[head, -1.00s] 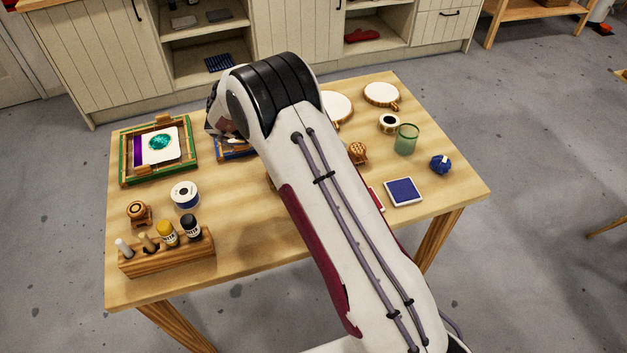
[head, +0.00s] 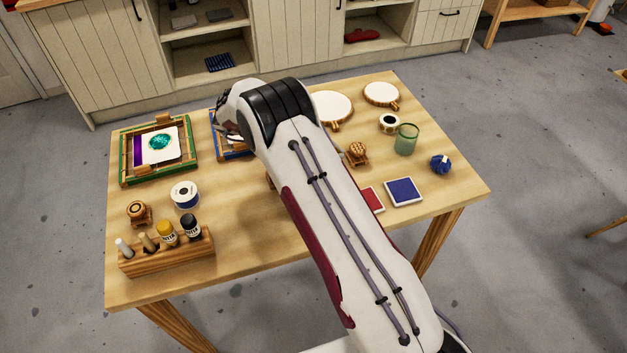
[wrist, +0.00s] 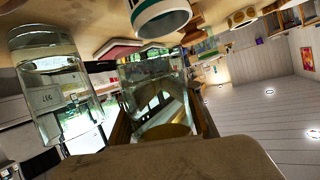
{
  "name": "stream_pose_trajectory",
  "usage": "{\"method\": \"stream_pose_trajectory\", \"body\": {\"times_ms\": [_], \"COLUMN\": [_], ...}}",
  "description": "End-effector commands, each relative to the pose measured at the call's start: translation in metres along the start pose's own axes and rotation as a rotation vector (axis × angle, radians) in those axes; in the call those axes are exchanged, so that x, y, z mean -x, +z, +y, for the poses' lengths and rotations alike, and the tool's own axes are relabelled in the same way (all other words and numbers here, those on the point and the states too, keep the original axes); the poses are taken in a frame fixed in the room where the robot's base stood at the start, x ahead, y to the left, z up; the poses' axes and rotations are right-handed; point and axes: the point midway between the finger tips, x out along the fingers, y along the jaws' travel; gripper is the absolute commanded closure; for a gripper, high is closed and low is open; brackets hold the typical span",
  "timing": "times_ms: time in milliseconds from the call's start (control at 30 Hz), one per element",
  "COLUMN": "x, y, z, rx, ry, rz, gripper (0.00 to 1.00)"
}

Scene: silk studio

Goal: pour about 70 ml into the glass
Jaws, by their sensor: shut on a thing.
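In the wrist view my gripper (wrist: 163,110) is shut on a clear glass vessel (wrist: 150,72), with a finger on each side of it. The picture there is strongly turned, with the table top along the upper edge. A second clear glass vessel (wrist: 48,75) stands to the left of the held one, apart from it in the picture. The liquid levels are hard to read. In the head view a green see-through glass (head: 405,139) stands upright at the table's right. My arm hides my gripper and the held vessel there.
A white round thing with a green band (wrist: 160,14) is close above the held vessel in the wrist view.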

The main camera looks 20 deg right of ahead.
Motion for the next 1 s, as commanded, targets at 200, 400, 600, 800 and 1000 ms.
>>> {"method": "stream_pose_trajectory", "body": {"times_ms": [200,400,600,800,1000], "x": [-0.0005,-0.0007,-0.0008,-0.0007,-0.0007], "y": [0.0023,0.0034,0.0035,0.0036,0.0037], "z": [-0.0030,-0.0043,-0.0046,-0.0046,-0.0046], "rx": [0.064,0.103,0.119,0.120,0.119], "ry": [0.027,0.043,0.049,0.049,0.049], "rz": [0.010,0.015,0.017,0.017,0.017], "gripper": [1.00,1.00,1.00,1.00,1.00]}}
